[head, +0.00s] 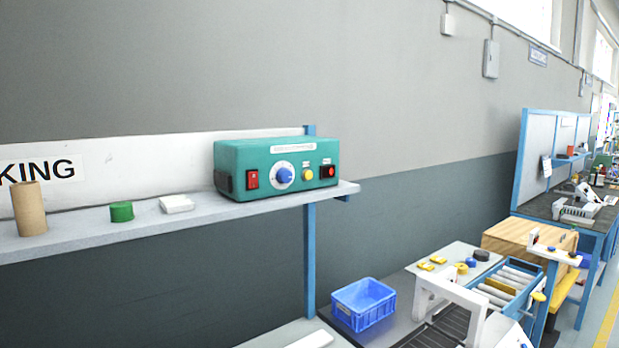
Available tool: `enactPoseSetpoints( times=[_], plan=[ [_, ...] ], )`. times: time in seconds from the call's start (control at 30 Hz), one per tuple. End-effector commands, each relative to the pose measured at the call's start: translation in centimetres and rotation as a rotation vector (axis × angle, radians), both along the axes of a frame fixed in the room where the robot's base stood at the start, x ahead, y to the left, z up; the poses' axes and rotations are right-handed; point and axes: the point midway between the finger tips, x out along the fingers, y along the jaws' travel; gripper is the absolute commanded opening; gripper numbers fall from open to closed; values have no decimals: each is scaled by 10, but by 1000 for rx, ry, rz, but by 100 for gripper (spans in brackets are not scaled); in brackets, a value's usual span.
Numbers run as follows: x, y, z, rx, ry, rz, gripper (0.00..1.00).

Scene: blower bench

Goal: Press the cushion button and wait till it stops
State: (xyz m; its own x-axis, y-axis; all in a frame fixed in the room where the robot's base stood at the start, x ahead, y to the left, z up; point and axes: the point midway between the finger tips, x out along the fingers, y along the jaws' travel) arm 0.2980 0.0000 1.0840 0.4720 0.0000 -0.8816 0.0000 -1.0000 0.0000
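A teal control box (277,151) stands on the right end of the grey shelf. Small labels sit above the controls, too small to read, so I cannot tell from the writing which one is the cushion button. Nothing touches the box's front. My gripper is not in view.
A blue post (309,262) stands below the box. A blue crate (362,304) and a roller conveyor (505,287) are lower right.

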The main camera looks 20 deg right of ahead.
Motion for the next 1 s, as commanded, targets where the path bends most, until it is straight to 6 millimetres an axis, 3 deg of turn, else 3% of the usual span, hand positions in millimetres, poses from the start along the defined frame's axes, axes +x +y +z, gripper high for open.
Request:
enactPoseSetpoints(
  times=[0.47,1.0],
  plan=[
    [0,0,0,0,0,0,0],
    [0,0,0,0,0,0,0]
  ],
)
